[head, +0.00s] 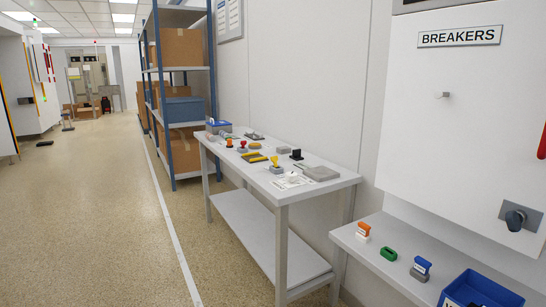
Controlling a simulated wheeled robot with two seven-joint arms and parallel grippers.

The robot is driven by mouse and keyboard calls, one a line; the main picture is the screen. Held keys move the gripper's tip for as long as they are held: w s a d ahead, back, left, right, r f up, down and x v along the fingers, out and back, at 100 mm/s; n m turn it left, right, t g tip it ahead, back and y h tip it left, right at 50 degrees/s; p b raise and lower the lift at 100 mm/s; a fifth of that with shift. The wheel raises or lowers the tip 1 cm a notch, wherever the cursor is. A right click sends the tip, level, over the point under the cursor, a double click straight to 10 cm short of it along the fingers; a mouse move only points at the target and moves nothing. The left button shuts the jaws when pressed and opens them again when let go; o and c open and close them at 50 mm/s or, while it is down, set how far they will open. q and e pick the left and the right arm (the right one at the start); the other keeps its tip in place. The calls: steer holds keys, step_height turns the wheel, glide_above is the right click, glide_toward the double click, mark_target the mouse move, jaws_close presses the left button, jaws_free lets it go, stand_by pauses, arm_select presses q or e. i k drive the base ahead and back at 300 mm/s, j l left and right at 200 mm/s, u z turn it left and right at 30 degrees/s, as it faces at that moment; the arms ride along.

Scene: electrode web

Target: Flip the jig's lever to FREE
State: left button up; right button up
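I cannot pick out the jig or its lever for certain, and I can read no FREE marking. Several small fixtures stand on the white table (325,188) in the middle of the view. Among them are a grey piece with a yellow upright handle (275,162), one with a red knob (243,145), a black upright piece (297,154) and a flat grey block (321,173). They are too small to read in detail. Neither of my grippers is in view.
A breaker cabinet (440,120) with a dark rotary knob (515,219) is on the right. Below it, a shelf (375,262) holds orange, green and blue pieces and a blue bin (480,290). Blue-framed shelving (160,90) stands behind the table.

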mark_target(274, 159)
steer(key=i+j, duration=0.35)
steer(key=i+j+u, duration=0.1)
steer(key=i+j, duration=0.2)
steer(key=i, duration=0.25)
steer(key=i+j, duration=0.3)
steer(key=i, duration=0.2)
steer(key=u, duration=0.05)
